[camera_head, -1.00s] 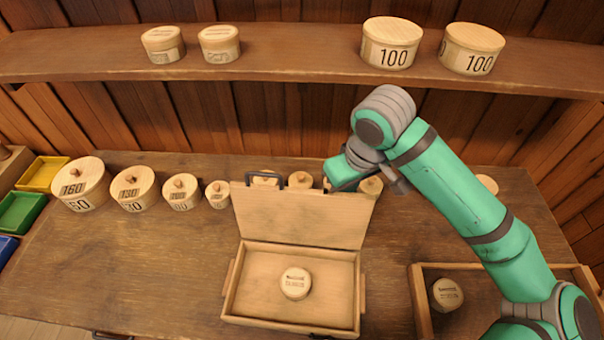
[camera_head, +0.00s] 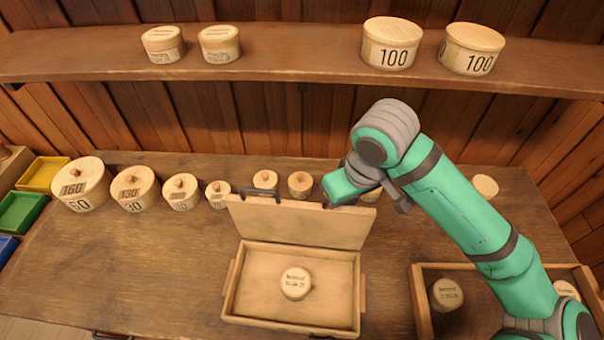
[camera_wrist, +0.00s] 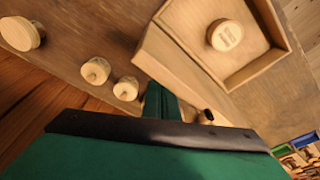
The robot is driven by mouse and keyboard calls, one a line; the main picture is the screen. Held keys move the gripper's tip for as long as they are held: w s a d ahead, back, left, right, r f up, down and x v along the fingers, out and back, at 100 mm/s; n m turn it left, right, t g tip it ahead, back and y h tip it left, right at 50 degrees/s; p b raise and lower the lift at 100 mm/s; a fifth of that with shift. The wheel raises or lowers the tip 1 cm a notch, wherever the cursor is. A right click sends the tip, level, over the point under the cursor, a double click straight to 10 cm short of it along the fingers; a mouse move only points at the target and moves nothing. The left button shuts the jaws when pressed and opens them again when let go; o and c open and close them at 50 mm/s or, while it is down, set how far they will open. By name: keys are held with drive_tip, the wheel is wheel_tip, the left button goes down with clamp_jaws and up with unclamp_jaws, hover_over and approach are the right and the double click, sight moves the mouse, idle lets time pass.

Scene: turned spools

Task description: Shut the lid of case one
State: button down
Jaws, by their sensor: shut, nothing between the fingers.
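An open wooden case (camera_head: 231,290) stands on the bench, with one round lidded box (camera_head: 296,283) lying inside it. I see no number on the case. My gripper (camera_head: 327,204) is at the back of the lid near its top edge, its fingertips partly hidden by the lid. In the wrist view the shut fingers (camera_wrist: 161,102) are close against the lid (camera_wrist: 180,72); contact is hard to tell. The case wall (camera_wrist: 262,68) shows beyond.
Several round wooden boxes with knobs, such as the large one (camera_head: 80,184), line the back of the bench. A second wooden crate (camera_head: 420,305) stands at the right, under my arm. A shelf (camera_head: 290,66) runs above. Small coloured trays (camera_head: 42,174) sit far left.

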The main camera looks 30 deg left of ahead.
drive_tip(key=shift+s+d, duration=0.2)
drive_tip(key=shift+s, duration=0.4)
drive_tip(key=shift+s+d, duration=0.2)
drive_tip(key=shift+s, duration=0.35)
idle(0.4)
wheel_tip(320, 180, up, 8)
idle(1.0)
drive_tip(key=shift+w, duration=0.1)
idle(0.3)
